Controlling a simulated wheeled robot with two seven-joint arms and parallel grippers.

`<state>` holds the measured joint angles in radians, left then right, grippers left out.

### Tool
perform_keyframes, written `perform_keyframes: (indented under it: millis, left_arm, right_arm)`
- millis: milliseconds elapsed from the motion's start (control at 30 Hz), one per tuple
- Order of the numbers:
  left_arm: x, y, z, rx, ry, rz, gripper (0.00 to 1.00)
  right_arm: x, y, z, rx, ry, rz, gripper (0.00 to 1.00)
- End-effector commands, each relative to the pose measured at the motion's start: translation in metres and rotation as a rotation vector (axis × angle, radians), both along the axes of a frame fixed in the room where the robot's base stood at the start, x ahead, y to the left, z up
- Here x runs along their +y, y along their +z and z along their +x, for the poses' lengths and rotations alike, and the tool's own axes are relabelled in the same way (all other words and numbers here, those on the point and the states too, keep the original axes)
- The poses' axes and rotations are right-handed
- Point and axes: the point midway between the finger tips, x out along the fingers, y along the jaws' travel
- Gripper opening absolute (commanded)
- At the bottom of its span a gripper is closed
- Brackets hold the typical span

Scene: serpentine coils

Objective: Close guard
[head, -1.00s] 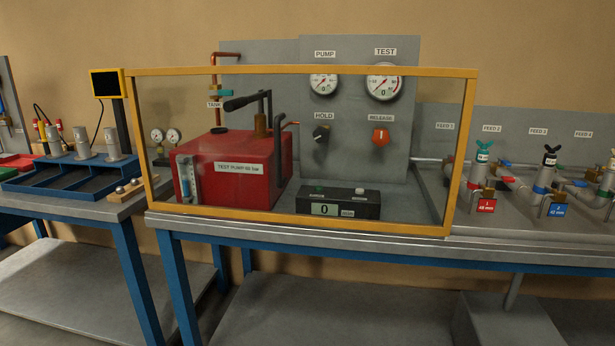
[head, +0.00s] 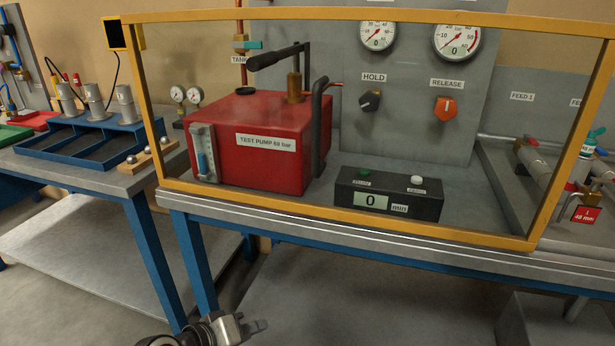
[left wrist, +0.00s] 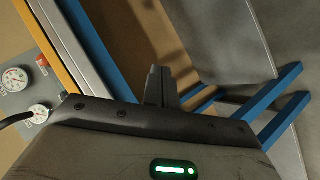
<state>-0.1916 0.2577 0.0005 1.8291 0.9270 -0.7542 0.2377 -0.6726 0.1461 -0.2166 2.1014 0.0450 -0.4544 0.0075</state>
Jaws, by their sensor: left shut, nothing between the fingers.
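The guard (head: 330,211) is a clear pane in a yellow frame. It stands upright along the front edge of the bench, in front of the red test pump (head: 270,165), the timer box (head: 388,193) and the panel with the knobs. My left gripper (head: 258,326) is low at the bottom of the head view, below the bench top and apart from the guard. Its fingers are together and hold nothing. In the left wrist view the shut fingers (left wrist: 160,88) show, with the guard's yellow frame edge (left wrist: 62,48) at upper left. My right gripper is not in view.
The grey bench (head: 340,238) has blue legs and a lower shelf. A blue tray with metal cylinders (head: 90,140) and a wooden block with balls (head: 147,158) are on the left bench. Feed pipes and valves (head: 585,170) are at right. The space before the bench is clear.

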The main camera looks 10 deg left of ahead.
Motion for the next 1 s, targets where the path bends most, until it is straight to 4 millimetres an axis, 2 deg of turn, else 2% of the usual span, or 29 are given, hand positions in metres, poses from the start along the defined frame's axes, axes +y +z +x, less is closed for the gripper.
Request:
perform_keyframes:
  millis: [33,100,200,300,400,500,633,1000]
  left_arm:
    - [0.011,0.029,0.03,0.004,0.018,-0.139,0.0]
    - [0.02,0.07,0.057,0.014,0.017,-0.338,0.0]
    - [0.036,0.132,0.084,0.008,-0.015,-0.584,0.0]
    - [0.049,0.184,0.096,-0.007,-0.064,-0.763,0.0]
    - [0.058,0.216,0.1,-0.022,-0.106,-0.87,0.0]
    - [0.061,0.232,0.103,-0.029,-0.127,-0.918,0.0]
    - [0.051,0.238,0.111,-0.029,-0.132,-0.927,0.0]
    - [-0.007,0.249,0.161,-0.029,-0.131,-0.925,0.0]
  right_arm:
    - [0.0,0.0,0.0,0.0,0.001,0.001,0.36]
    - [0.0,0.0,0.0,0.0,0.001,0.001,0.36]
    - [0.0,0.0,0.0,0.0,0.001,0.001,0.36]
    - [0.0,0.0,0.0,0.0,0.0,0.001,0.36]
    - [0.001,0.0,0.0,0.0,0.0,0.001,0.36]
    - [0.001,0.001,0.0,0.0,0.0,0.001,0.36]
    - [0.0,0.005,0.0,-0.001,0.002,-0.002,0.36]
    - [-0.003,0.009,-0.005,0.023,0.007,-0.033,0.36]
